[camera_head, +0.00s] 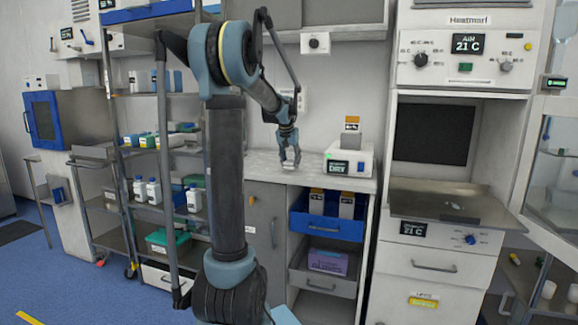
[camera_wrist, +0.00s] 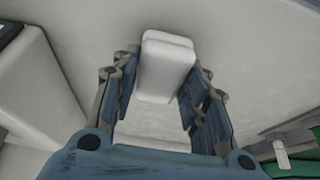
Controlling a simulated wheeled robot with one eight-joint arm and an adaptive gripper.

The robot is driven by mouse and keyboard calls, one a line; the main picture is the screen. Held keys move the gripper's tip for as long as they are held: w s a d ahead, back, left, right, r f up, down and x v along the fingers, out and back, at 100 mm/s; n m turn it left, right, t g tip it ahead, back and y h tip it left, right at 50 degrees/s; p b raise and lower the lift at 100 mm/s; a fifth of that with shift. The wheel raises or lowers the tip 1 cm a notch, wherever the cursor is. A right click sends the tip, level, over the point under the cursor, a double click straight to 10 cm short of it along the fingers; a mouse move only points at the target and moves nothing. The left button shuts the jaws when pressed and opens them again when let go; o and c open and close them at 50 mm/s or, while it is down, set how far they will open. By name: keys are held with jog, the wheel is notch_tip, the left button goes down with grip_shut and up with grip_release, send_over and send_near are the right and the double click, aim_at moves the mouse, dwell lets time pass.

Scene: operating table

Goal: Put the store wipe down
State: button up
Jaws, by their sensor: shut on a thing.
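The store wipe appears to be the small white block (camera_wrist: 166,68) between my fingers in the wrist view. My gripper (camera_wrist: 160,95) is shut on it, with blue-grey fingers on both sides. In the head view my gripper (camera_head: 290,160) points down over the pale counter (camera_head: 262,163), left of the white device with a green "DRY" display (camera_head: 349,158). The white block is too small there to make out clearly. I cannot tell whether it touches the counter.
A blue drawer (camera_head: 327,226) with boxes stands open below the counter. A shelf rack (camera_head: 165,150) with bottles is on the left. A heated cabinet with a metal shelf (camera_head: 440,205) is on the right. The counter around my gripper looks mostly clear.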

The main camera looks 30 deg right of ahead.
jog(key=shift+f, duration=0.75)
jog(key=o, duration=0.9)
jog(key=shift+o, duration=0.2)
